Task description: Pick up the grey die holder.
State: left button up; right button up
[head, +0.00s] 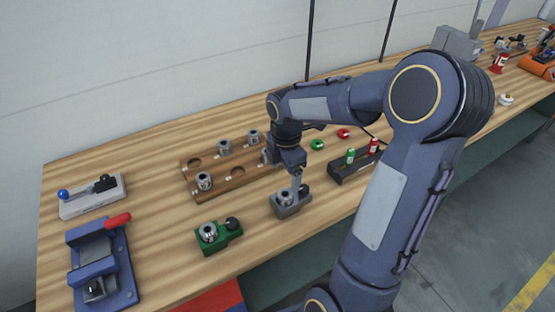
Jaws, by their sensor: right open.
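The grey die holder (284,208) sits on the wooden bench near its front edge, in the middle of the head view. It is a small grey block with a metal ring in it and a dark knob at its right. My right gripper (296,192) points down just over the holder, its fingers at the holder's top between the ring and the knob. The fingers are small here, and I cannot tell whether they touch it. The gripper is open. My left gripper is not in view.
A green die holder (218,236) stands close by on the left. Behind is a wooden rack (236,180) with metal dies. A dark tray (350,171) with green and red pieces is on the right. A blue fixture (103,262) and grey fixture (92,198) stand far left.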

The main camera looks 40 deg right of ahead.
aim_at(285, 193)
notch_tip(285, 193, down, 11)
jog(key=b, duration=0.8)
jog(key=shift+s+r, duration=0.15)
jog(key=shift+r, duration=0.15)
jog(key=shift+c, duration=0.2)
jog(key=c, duration=1.1)
jog(key=shift+r+p, duration=0.2)
jog(key=shift+p, duration=0.1)
jog(key=shift+r+p, duration=4.2)
jog(key=shift+r, duration=0.7)
